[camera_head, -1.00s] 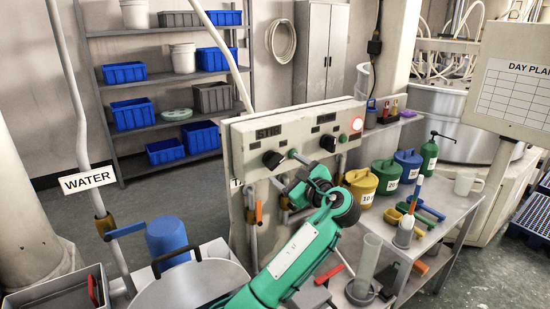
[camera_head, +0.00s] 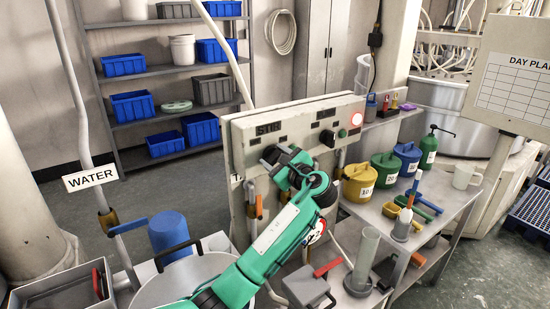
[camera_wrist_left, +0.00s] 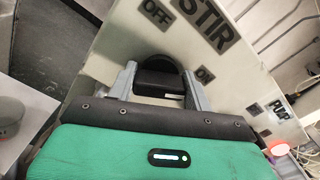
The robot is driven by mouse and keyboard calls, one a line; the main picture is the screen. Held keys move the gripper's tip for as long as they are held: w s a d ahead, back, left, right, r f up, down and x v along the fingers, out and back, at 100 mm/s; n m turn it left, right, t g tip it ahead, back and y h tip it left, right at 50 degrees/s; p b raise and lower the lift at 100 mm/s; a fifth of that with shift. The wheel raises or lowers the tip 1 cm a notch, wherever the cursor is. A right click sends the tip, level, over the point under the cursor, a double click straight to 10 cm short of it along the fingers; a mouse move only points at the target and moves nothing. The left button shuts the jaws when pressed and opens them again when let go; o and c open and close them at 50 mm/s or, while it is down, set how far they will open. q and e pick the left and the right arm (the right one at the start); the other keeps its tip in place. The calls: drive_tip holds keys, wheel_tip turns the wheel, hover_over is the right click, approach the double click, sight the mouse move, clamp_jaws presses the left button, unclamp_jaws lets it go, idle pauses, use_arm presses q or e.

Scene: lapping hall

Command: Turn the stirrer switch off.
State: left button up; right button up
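The control panel (camera_head: 305,122) stands on the bench, with a STIR label at its upper left. My left gripper (camera_head: 275,158) reaches up to the panel below that label and hides most of the stirrer switch in the head view. In the left wrist view, the stirrer switch is a black round knob (camera_wrist_left: 158,74) with a thick grip bar. The two grey fingers of my left gripper (camera_wrist_left: 160,88) stand apart on either side of the bar; firm contact cannot be told. OFF and ON labels show near the knob; its pointing is unclear. My right gripper is out of view.
A second black knob (camera_head: 327,138), a green button (camera_head: 342,133) and a lit lamp (camera_head: 357,119) are at the panel's right. Pipes with an orange handle (camera_head: 259,207) lie below.

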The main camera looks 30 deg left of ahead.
use_arm(q)
drive_tip(key=shift+f, duration=0.1)
drive_tip(key=n+b, duration=0.2)
drive_tip(key=n, duration=0.1)
drive_tip(key=shift+f, duration=0.15)
drive_tip(key=n+b, duration=0.2)
drive_tip(key=shift+n, duration=0.4)
drive_tip(key=n+b, duration=0.3)
drive_tip(key=n, duration=0.1)
drive_tip(key=shift+s+f, duration=0.1)
drive_tip(key=shift+n+b, duration=1)
drive_tip(key=o, duration=1)
